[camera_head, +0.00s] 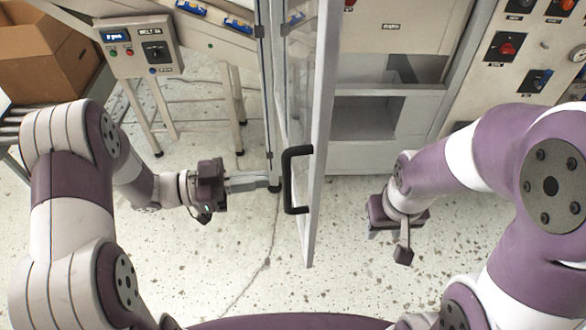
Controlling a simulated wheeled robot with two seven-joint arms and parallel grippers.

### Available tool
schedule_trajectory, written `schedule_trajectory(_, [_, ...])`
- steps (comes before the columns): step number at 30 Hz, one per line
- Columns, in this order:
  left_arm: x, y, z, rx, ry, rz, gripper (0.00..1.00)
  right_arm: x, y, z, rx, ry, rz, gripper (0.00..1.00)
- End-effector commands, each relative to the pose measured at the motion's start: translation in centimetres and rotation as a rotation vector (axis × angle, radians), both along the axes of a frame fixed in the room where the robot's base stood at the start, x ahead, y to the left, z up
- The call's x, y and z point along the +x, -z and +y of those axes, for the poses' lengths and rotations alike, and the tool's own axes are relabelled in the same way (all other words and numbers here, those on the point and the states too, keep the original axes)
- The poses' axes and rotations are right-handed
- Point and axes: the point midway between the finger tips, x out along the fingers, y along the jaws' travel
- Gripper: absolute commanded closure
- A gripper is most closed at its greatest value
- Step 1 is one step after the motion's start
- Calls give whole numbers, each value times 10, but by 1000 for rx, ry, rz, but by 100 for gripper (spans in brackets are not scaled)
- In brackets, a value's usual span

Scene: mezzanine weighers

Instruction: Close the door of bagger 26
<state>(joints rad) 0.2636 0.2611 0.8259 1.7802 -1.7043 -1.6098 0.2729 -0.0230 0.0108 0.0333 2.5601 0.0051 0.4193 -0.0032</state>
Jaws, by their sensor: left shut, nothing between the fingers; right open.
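The door (319,130) is a glazed panel with a pale frame, swung out toward me and seen nearly edge-on. Its black handle (288,180) is on the left face, near the free end. The bagger cabinet (376,155) behind it is open, showing pale shelves inside. No number 26 is readable on it. My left gripper (262,181) is shut and empty, just left of the handle, with a small gap apparent. My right gripper (388,240) is open and empty, to the right of the door and apart from it, pointing downward.
A belt control box (140,46) stands on a legged conveyor frame at upper left. A cardboard box (45,55) is at far left. A panel with switches (505,55) is at upper right. Speckled floor (340,285) is clear in front.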

Motion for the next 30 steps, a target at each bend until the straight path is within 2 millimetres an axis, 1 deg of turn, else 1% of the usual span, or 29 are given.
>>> schedule_trajectory(1, [0, -3, -12, 0, 6, 1, 100, 0, -6, 0, 0, 0, 0, 57])
schedule_trajectory(6, [5, -3, -45, 1, 4, 0, 100, 0, -15, 0, 0, 0, 0, 57])
schedule_trajectory(9, [7, -2, -60, 2, 2, 1, 100, 0, -18, 0, 0, 0, 0, 57])
schedule_trajectory(12, [9, -1, -70, 1, 0, 0, 100, 0, -20, 0, 0, 0, 0, 57])
schedule_trajectory(16, [10, 0, -75, 1, -1, -1, 100, 0, -21, 0, 0, 0, 0, 57])
schedule_trajectory(26, [10, 0, -76, 1, -2, -1, 100, 0, -21, 0, 0, 0, 0, 57])
schedule_trajectory(30, [10, 1, -83, 1, -9, -1, 100, 0, -20, 0, 0, 0, 0, 57])
